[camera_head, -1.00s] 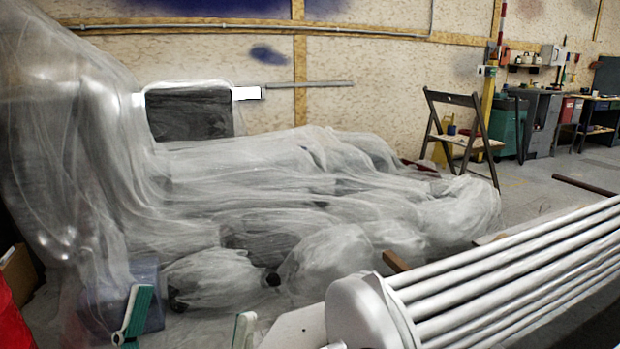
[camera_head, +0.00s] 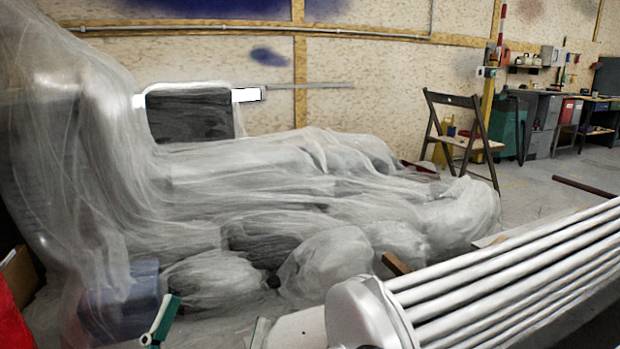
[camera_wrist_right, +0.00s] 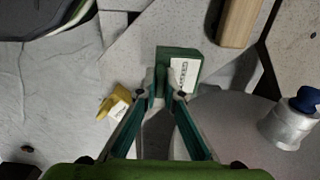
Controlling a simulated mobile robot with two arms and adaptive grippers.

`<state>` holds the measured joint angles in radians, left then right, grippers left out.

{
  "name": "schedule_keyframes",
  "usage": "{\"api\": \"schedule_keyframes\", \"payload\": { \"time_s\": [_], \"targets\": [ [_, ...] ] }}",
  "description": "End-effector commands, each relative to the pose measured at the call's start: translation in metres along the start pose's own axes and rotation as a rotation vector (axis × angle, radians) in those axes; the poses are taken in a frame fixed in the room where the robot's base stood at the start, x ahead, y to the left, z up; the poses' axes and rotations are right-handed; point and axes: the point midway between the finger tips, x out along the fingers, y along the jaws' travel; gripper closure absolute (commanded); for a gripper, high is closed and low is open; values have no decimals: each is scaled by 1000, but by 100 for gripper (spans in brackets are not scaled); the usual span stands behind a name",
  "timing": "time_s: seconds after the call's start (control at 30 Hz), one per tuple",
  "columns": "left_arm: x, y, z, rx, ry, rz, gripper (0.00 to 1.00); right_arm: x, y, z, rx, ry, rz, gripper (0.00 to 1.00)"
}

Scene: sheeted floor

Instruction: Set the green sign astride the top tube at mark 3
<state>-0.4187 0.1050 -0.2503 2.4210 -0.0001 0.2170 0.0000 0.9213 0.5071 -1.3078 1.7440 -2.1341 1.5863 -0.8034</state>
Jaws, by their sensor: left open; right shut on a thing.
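The green sign (camera_wrist_right: 178,62) shows in the right wrist view, a dark green block with a white label on its right side. My right gripper (camera_wrist_right: 166,95) is shut on its near end. My left gripper (camera_head: 210,326) is at the bottom edge of the head view, open and empty, its fingertips well apart. A row of long white tubes (camera_head: 510,275) runs from the bottom middle to the right edge in the head view. I cannot make out a mark 3 or tell whether one of these is the top tube. The green sign is not visible in the head view.
In the right wrist view, a yellow labelled piece (camera_wrist_right: 118,103) lies left of the sign, a wooden block (camera_wrist_right: 240,22) above right, and a white container with a blue cap (camera_wrist_right: 288,125) at right. Sheeted bundles (camera_head: 300,190) fill the head view's middle; a folding chair (camera_head: 455,130) stands behind.

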Motion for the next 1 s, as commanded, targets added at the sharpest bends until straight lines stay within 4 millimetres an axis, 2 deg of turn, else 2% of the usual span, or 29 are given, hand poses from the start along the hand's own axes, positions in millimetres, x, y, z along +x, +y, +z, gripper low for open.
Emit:
{"api": "schedule_keyframes", "payload": {
  "time_s": [0.53,1.0],
  "targets": [
    [0,-3,30,7,-148,-5,15,-12,0,0,0,0,0,100],
    [-7,-8,57,15,-284,-14,15,-21,0,0,0,0,-1,100]
  ]
}}
